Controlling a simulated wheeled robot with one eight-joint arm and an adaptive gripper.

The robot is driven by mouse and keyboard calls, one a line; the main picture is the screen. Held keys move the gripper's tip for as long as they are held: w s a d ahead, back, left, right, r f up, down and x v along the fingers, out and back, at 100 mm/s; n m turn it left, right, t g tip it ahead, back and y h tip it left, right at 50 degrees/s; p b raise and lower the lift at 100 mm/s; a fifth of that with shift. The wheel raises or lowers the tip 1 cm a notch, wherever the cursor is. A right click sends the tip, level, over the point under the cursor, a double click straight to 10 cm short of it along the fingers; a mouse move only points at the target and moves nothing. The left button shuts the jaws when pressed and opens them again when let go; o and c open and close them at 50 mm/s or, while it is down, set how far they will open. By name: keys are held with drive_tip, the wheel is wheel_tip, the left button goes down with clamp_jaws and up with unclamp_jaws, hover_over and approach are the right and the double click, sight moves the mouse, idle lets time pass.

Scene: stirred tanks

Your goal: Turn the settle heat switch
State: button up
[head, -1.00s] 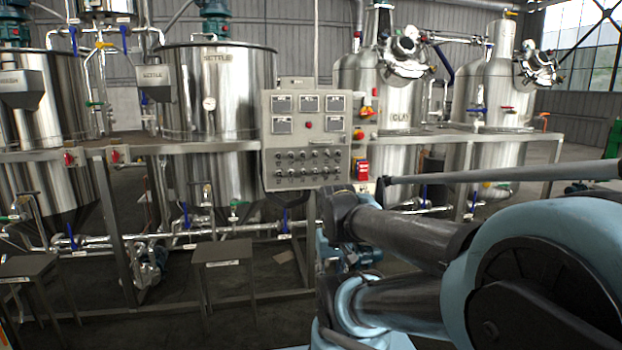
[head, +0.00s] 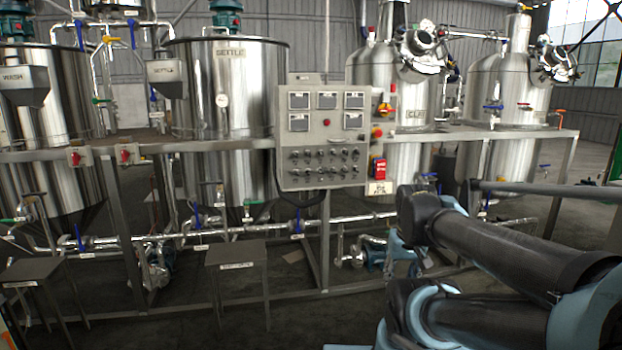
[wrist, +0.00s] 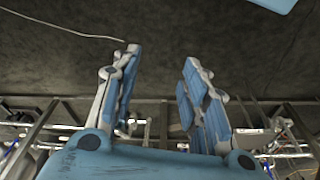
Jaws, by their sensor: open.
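A grey control panel (head: 325,110) stands on the frame in the middle of the head view. Two rows of small dark switches (head: 325,162) run along its lower part, below several display windows and a red button. Their labels are too small to read, so I cannot tell which one is the settle heat switch. The tank marked SETTLE (head: 230,120) stands just left of the panel. My gripper (wrist: 158,55) shows only in the wrist view, open and empty, with dark floor between and beyond its fingers. The panel cannot be made out in the wrist view.
A steel rail (head: 210,145) runs along the tanks, with red switches (head: 125,154) at left. Low stools (head: 236,254) stand before the pipework. Two domed vessels (head: 510,100) stand at right. Dark floor lies open in front.

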drive_tip(key=w+d+r+n+t+h, duration=0.1)
drive_tip(key=w+d+r+t+h, duration=0.1)
drive_tip(key=w, duration=0.5)
drive_tip(key=w+d+r+n+t+h, duration=0.1)
drive_tip(key=w+d+r+t+h, duration=0.15)
drive_tip(key=w, duration=0.45)
drive_tip(key=w+a+r+n+t, duration=0.2)
drive_tip(key=w+r, duration=0.1)
drive_tip(key=w, duration=0.3)
drive_tip(key=w+a+r+n+t, duration=0.1)
drive_tip(key=w+a+r+t, duration=0.15)
drive_tip(key=w, duration=0.35)
drive_tip(key=n+t+y, duration=0.6)
drive_tip(key=n+y, duration=0.4)
drive_tip(key=n, duration=0.2)
approach(309, 174)
drive_tip(key=shift+h, duration=0.25)
drive_tip(key=x, duration=0.9)
drive_tip(key=shift+w+r, duration=0.1)
clamp_jaws()
